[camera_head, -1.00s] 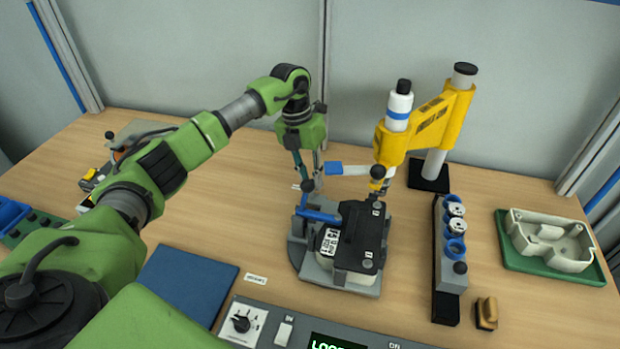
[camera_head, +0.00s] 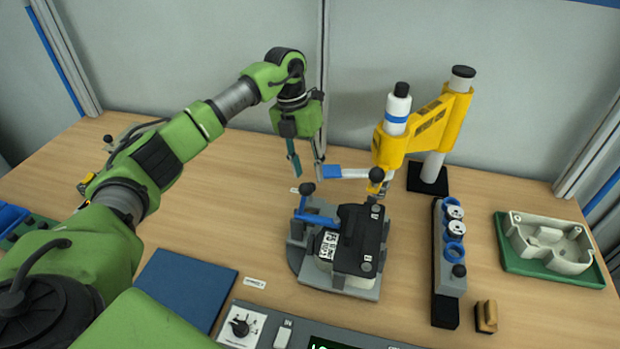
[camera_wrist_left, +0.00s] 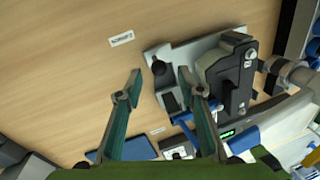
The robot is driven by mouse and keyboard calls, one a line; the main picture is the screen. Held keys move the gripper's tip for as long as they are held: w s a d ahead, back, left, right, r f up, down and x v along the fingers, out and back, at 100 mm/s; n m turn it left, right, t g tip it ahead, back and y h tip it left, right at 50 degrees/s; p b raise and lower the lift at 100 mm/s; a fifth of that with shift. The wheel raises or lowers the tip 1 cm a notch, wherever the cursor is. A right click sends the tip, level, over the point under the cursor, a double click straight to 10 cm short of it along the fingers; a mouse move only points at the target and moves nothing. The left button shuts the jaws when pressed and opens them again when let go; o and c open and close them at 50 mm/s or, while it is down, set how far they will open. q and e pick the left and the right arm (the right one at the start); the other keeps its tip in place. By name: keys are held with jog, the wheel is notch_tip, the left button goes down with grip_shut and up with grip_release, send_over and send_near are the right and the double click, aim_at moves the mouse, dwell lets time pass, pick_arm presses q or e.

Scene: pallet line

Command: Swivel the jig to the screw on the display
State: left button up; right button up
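The jig (camera_head: 345,285) is a grey swivel fixture on the table, holding a black and cream housing (camera_head: 360,240). It has a blue clamp lever (camera_head: 317,217) and a black ball knob (camera_head: 307,188) at its back left. My left gripper (camera_head: 308,178) is open and empty just above and behind that knob. In the left wrist view my left gripper's fingers (camera_wrist_left: 162,80) stand wide apart, with the knob (camera_wrist_left: 158,68) showing between them, lower down. The display (camera_head: 330,344) is cut off at the bottom edge, so its text is unreadable. My right gripper is out of view.
A yellow press-like screwdriver stand (camera_head: 430,125) rises behind the jig. A rack with blue rings (camera_head: 450,250) and a green tray (camera_head: 548,267) stand right. A blue mat (camera_head: 185,285) lies left. Table between mat and jig is mostly clear.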

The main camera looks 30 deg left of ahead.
pick_arm(q)
notch_tip(320, 180, up, 8)
jog(key=a, duration=0.1)
jog(key=shift+a, duration=0.3)
jog(key=shift+s+f, duration=0.1)
